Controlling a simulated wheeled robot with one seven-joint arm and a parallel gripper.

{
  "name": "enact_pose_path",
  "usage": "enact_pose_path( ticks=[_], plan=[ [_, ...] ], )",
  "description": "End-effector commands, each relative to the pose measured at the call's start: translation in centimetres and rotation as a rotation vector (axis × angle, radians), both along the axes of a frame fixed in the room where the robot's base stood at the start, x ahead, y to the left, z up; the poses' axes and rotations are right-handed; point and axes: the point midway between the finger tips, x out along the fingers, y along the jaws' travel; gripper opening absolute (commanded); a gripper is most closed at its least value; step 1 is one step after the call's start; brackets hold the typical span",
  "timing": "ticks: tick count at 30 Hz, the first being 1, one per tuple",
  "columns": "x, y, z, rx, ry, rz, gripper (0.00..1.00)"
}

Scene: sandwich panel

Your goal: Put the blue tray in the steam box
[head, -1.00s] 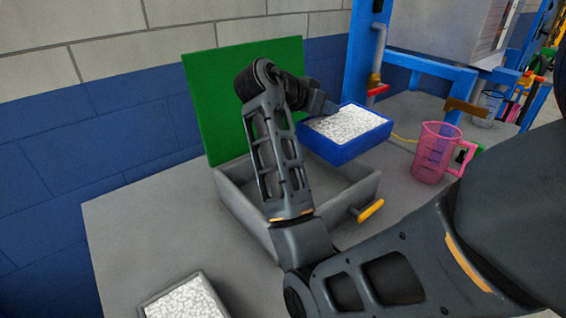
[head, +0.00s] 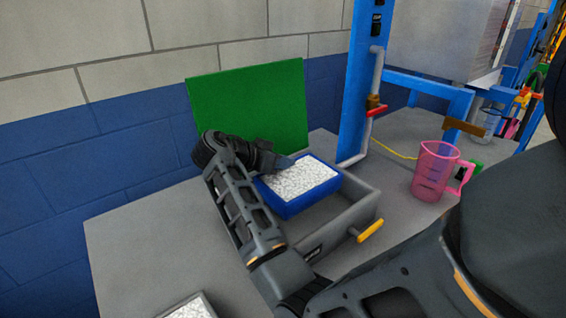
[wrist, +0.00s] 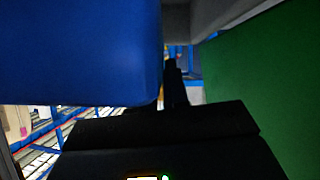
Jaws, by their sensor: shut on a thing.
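The blue tray (head: 291,210), full of white beads, is over the left part of the open grey steam box (head: 340,238). My gripper (head: 284,162) is shut on the tray's rim at its back left side. The tray looks roughly level, and I cannot tell whether its bottom touches the box. The box's green lid (head: 250,105) stands open behind it. In the wrist view the blue tray (wrist: 80,50) fills the upper left, beside the dark finger of my gripper (wrist: 172,85), and the green lid (wrist: 265,90) is at the right.
A pink measuring jug (head: 434,172) stands right of the box. A yellow handle (head: 370,230) sticks out from the box's front. A grey tray of white beads (head: 190,308) lies at the front left. A blue frame with a pipe (head: 362,70) rises behind.

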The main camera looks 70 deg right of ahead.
Motion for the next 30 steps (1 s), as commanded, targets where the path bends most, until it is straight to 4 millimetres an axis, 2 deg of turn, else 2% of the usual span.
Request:
enact_pose_path(
  ticks=[3, 26, 27, 30],
  plan=[
    [0.0, 0.0, -0.7, 0.000, 0.001, 0.001, 0.00],
    [-0.1, 0.0, -1.9, -0.001, 0.000, 0.000, 0.00],
    [-0.1, 0.0, -2.0, 0.000, -0.001, 0.000, 0.16],
    [-0.1, 0.0, -2.0, 0.000, 0.000, -0.001, 0.25]
  ],
)
